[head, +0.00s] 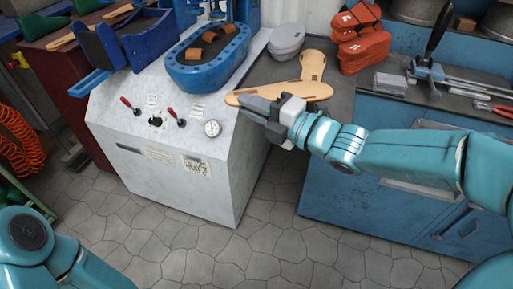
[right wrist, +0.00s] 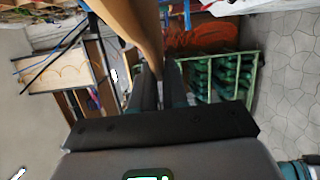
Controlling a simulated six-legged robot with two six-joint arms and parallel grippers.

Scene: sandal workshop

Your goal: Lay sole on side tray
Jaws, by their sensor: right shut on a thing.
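The sole is held level over the gap between the grey-white press cabinet and the dark worktop. In the right wrist view the sole (right wrist: 128,22) stands edge-on between the fingers (right wrist: 160,85). A second tan sole (head: 312,64) with small dark marks lies behind it on the dark surface (head: 344,88). The held sole overlaps its near end. I cannot make out a separate side tray rim. My left gripper is out of view; only part of my left arm shows.
The press cabinet (head: 165,165) has red-handled levers, a gauge (head: 212,128) and a blue tub (head: 207,60) holding brown straps. Grey pads (head: 287,40), a stack of orange-red pieces (head: 360,45), grey plates (head: 390,83) and tools stand around the dark worktop.

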